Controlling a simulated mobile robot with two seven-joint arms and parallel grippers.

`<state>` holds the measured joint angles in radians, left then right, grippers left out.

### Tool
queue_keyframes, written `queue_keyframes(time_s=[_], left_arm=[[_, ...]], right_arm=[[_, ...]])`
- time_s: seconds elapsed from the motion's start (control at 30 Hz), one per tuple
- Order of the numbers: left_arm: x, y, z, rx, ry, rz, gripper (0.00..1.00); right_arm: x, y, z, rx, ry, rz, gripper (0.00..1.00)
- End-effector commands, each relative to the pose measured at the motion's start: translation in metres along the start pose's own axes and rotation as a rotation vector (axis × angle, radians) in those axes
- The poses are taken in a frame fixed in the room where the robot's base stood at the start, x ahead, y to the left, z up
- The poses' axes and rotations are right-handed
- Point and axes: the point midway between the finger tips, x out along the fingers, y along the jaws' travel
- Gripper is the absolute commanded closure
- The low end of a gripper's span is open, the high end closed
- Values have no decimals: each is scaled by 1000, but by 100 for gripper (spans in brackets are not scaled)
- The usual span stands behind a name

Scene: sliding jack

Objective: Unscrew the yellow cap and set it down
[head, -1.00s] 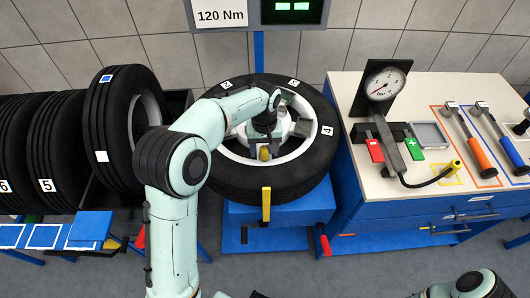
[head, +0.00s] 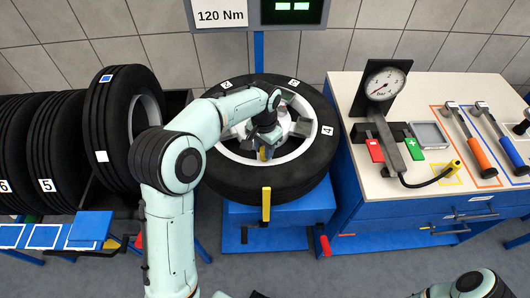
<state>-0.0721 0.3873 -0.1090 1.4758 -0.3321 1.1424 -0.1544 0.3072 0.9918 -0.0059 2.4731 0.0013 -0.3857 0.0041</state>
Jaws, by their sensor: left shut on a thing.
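The yellow cap (head: 265,154) shows as a small yellow patch at the near side of the wheel's rim. My left gripper (head: 265,149) reaches down over the wheel from the left and is shut on the cap. The fingers and my wrist hide most of the cap and the valve area, so I cannot tell whether the cap is still on its stem. The wheel (head: 305,172) lies flat with a black tyre and light rim. My right gripper is out of view; only part of my right arm shows at the bottom right.
The wheel rests on a blue stand (head: 292,213), with a yellow upright piece (head: 266,204) in front. At right, a bench (head: 455,135) carries a pressure gauge (head: 385,84), a hose and two wrenches. Several tyres (head: 118,125) stand in a rack at left.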

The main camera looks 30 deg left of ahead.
Motion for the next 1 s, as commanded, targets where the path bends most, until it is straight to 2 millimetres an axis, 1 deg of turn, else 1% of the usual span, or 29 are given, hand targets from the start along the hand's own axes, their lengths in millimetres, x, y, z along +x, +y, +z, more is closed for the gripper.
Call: queue_keyframes(time_s=[0.2,0.3,0.63,1.0], left_arm=[[0,0,0,-331,1,-1,100],[0,0,0,-422,0,0,100],[0,0,0,-427,0,0,100],[-7,0,0,-426,1,0,100]], right_arm=[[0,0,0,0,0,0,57],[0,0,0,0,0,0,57],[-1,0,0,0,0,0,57],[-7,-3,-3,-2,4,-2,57]])
